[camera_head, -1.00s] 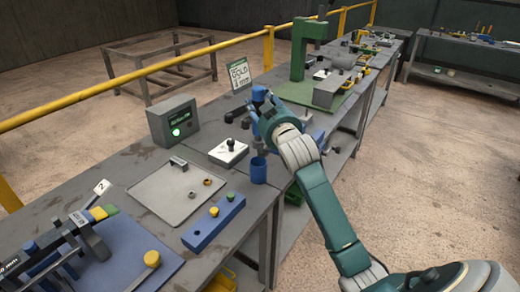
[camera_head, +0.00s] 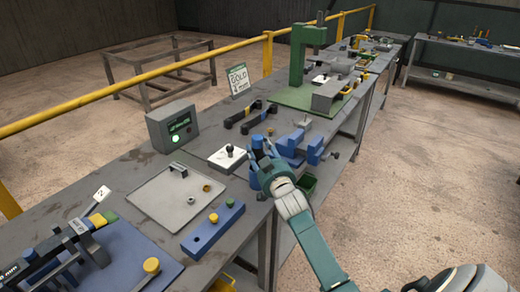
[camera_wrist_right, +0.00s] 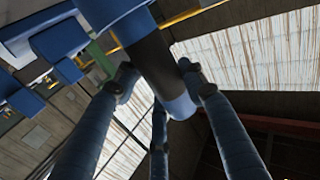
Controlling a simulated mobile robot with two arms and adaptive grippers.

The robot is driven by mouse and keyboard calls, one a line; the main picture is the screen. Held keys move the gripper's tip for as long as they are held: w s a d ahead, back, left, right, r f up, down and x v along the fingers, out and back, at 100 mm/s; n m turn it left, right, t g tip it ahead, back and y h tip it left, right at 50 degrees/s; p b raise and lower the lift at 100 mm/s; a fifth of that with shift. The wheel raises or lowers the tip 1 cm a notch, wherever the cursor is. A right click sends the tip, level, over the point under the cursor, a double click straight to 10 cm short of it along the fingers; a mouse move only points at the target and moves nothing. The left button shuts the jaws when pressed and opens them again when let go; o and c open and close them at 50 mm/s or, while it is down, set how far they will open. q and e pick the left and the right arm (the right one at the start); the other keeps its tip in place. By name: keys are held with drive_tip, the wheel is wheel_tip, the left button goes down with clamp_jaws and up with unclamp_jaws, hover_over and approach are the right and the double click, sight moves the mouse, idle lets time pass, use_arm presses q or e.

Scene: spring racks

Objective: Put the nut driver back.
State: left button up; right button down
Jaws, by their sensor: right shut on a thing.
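In the right wrist view my blue fingers (camera_wrist_right: 160,90) close around a dark cylinder with a blue end, which I take for the nut driver (camera_wrist_right: 155,62). A blue top of it (camera_head: 258,142) shows at the gripper in the head view. The gripper hides most of the driver and the cup, so I cannot tell whether the driver is inside the cup. My left gripper is out of view.
A white block with a black knob (camera_head: 228,158) stands just left of my gripper. Blue blocks (camera_head: 302,147) stand to the right. A green-lit box (camera_head: 173,126) is behind.

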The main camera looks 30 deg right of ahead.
drive_tip(key=shift+r, duration=0.2)
drive_tip(key=c, duration=1)
unclamp_jaws()
drive_tip(key=shift+s+f, duration=0.1)
drive_tip(key=shift+f, duration=0.1)
drive_tip(key=b+v, duration=0.1)
drive_tip(key=v, duration=1.1)
drive_tip(key=shift+r+b, duration=0.15)
drive_tip(key=shift+b, duration=0.2)
